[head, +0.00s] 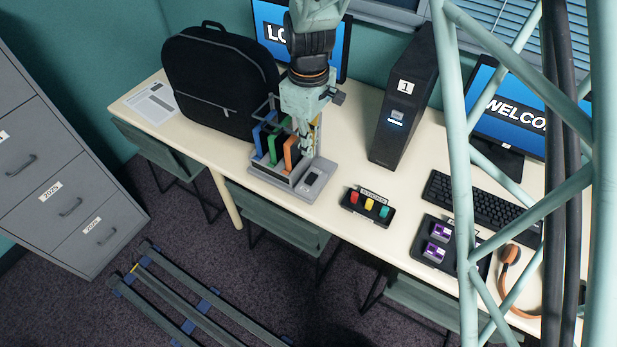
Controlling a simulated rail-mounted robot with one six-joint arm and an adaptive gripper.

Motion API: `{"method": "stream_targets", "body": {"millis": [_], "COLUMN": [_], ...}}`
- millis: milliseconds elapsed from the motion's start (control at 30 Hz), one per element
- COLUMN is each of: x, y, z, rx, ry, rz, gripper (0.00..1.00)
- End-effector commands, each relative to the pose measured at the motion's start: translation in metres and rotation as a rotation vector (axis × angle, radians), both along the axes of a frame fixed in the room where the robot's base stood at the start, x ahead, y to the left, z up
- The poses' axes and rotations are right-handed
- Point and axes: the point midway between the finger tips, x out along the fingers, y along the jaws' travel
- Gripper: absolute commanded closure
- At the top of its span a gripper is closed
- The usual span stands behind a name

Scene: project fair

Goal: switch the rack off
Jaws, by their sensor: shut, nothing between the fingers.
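The rack (268,178) stands near the front edge of the desk, left of the middle. It has a grey base and holds upright blue (262,138), green (277,148) and orange (291,155) modules, with a yellow one partly hidden behind my gripper. A small switch panel (313,179) sits on the base's right front part; its switch position is too small to tell. My gripper (307,150) points down, shut and empty, at the rack's right end, just behind the switch panel in the picture. I cannot tell whether the fingertips touch the rack.
A black backpack (215,85) stands close on the left. A black computer tower (402,100) stands to the right. A block with red, yellow and teal buttons (367,206) lies right of the rack. Monitors (268,35) stand behind. Bare desk lies between rack and tower.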

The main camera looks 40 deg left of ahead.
Motion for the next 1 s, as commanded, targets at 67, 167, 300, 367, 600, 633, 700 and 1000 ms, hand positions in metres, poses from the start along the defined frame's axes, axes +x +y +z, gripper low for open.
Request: {"method": "stream_targets", "body": {"millis": [67,167,300,367,600,633,700,1000], "x": [0.0,0.0,0.0,0.0,0.0,0.0,0.0,-0.001], "y": [0.0,0.0,0.0,0.0,0.0,0.0,-0.001,-0.001], "z": [0.0,-0.002,-0.007,-0.011,-0.035,-0.039,-0.047,-0.085], "rx": [0.0,0.0,0.0,0.0,-0.001,-0.001,-0.001,-0.001], "ry": [0.0,0.0,0.0,0.0,0.001,0.001,0.001,0.001], "rz": [0.0,0.0,-0.001,-0.001,-0.001,-0.001,-0.001,-0.001], "gripper": [1.0,1.0,1.0,1.0,1.0,1.0,1.0,1.0]}}
